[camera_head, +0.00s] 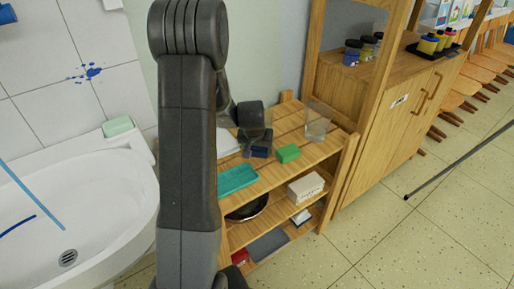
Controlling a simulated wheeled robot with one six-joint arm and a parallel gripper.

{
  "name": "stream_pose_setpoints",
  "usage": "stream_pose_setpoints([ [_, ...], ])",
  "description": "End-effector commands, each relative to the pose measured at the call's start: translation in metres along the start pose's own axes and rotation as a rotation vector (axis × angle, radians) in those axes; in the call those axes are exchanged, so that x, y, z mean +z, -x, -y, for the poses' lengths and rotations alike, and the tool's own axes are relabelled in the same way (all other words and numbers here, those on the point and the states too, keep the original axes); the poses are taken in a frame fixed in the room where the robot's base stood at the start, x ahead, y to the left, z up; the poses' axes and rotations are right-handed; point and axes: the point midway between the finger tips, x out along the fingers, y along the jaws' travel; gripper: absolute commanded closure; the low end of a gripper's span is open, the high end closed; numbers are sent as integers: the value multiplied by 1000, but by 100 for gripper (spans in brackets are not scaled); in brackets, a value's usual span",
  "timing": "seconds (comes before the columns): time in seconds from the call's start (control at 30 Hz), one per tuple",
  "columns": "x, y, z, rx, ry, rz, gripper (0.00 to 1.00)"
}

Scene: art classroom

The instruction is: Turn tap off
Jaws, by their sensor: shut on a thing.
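The white sink (100,205) is at the left, with a drain (68,258) in its bowl. I see no tap in this view; my arm covers the area at the sink's right side. My gripper (258,147) is beyond my arm, low over the top of a wooden shelf unit (270,172). It is shut on a small dark blue block (260,152). The fingers are small and dark, so their exact hold is hard to see. I cannot tell whether the block touches the shelf top.
A green block (288,153), a clear glass (318,122) and a teal item (237,180) are on the shelf top near my gripper. A white box (305,187) is below. Soap (118,127) lies on the sink rim. The tiled floor (400,235) at right is mostly clear.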

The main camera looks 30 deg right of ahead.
Motion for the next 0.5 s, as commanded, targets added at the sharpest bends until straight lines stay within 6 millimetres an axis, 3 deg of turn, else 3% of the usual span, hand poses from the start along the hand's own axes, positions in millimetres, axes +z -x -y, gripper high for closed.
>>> stream_pose_setpoints([
  [0.3, 1, -4, 0, 0, 0, -1, 46],
  [0.33, 1, -3, 0, 0, 0, -1, 26],
  [0.37, 1, -2, 0, 0, 0, -1, 20],
  [0.5, 1, -2, 0, 0, 0, -1, 19],
])
